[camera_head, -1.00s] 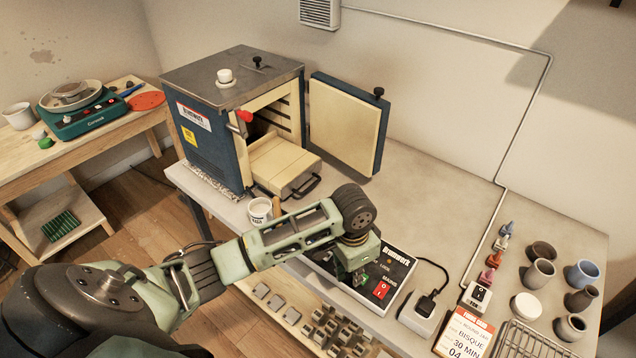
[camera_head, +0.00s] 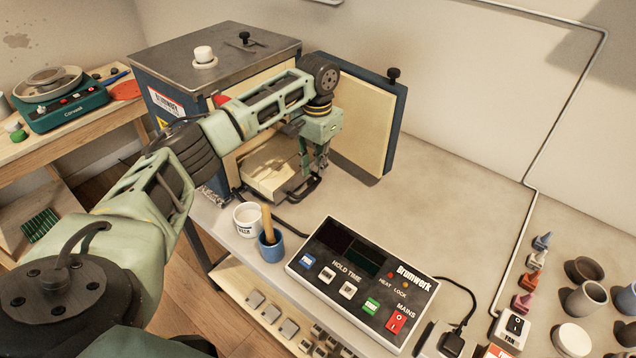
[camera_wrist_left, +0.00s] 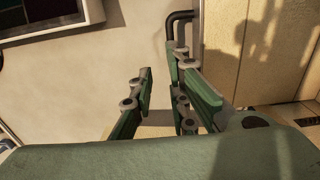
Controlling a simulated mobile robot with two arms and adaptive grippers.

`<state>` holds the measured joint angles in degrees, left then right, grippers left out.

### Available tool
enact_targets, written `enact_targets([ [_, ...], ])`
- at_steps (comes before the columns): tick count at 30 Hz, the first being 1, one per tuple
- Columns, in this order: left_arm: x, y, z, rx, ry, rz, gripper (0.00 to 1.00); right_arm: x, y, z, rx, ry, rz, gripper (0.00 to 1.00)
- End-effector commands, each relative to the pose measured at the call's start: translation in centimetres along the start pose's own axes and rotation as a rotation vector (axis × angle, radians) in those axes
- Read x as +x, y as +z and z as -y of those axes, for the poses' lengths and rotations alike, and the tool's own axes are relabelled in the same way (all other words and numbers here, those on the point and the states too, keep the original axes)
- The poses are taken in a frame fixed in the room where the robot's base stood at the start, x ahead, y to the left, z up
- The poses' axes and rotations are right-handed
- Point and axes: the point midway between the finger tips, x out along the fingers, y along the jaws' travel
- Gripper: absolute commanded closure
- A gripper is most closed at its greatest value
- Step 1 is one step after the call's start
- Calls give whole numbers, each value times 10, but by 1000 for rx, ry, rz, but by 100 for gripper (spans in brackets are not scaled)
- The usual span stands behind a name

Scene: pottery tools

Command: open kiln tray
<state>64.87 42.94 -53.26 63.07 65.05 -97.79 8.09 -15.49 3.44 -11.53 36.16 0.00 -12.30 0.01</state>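The kiln tray (camera_head: 268,172) is a pale cream block sticking out of the kiln's front opening, with a black handle (camera_head: 303,190) on its near face. My left gripper (camera_head: 316,168) points down at the handle in the head view. In the left wrist view the gripper's green fingers (camera_wrist_left: 162,95) are apart, with nothing seen held between them. There the black handle (camera_wrist_left: 172,28) runs behind the right-hand finger, beside the cream tray front (camera_wrist_left: 262,50). I cannot tell whether the fingers touch the handle. My arm hides part of the kiln front. My right gripper is not in view.
The kiln door (camera_head: 368,125) stands open to the right of the tray. A white cup (camera_head: 247,222) and a blue cup (camera_head: 271,248) holding a wooden handle stand in front. The control panel (camera_head: 362,280) lies nearer, right of them. The table (camera_head: 440,190) right of the door is clear.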

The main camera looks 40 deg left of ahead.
Motion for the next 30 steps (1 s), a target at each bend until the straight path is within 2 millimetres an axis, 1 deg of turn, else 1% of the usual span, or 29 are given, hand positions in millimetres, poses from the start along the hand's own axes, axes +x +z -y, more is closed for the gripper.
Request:
enact_targets([
  [2, 6, 1, 0, -1, 1, 3, 85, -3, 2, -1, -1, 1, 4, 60],
  [4, 15, 1, 0, 0, 1, 4, 85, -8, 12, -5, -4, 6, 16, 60],
  [9, 43, 1, 0, 0, 0, 3, 85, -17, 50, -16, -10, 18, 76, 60],
  [12, 58, 1, 0, 0, 1, 3, 85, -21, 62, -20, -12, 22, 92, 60],
  [15, 68, 1, -1, 1, 0, 2, 85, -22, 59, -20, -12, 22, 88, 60],
  [17, 71, 0, -1, 1, 0, 1, 85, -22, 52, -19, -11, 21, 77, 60],
  [18, 73, 0, -1, 1, 0, 0, 85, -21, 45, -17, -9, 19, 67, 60],
  [22, 75, 0, 0, 1, 0, -1, 85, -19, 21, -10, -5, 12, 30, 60],
  [24, 75, 0, 0, 1, -1, 0, 85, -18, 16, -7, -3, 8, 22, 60],
  [26, 75, 0, 0, 1, -1, 0, 85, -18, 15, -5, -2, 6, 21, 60],
  [30, 75, 0, 0, 1, -1, 0, 98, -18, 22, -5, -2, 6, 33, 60],
])
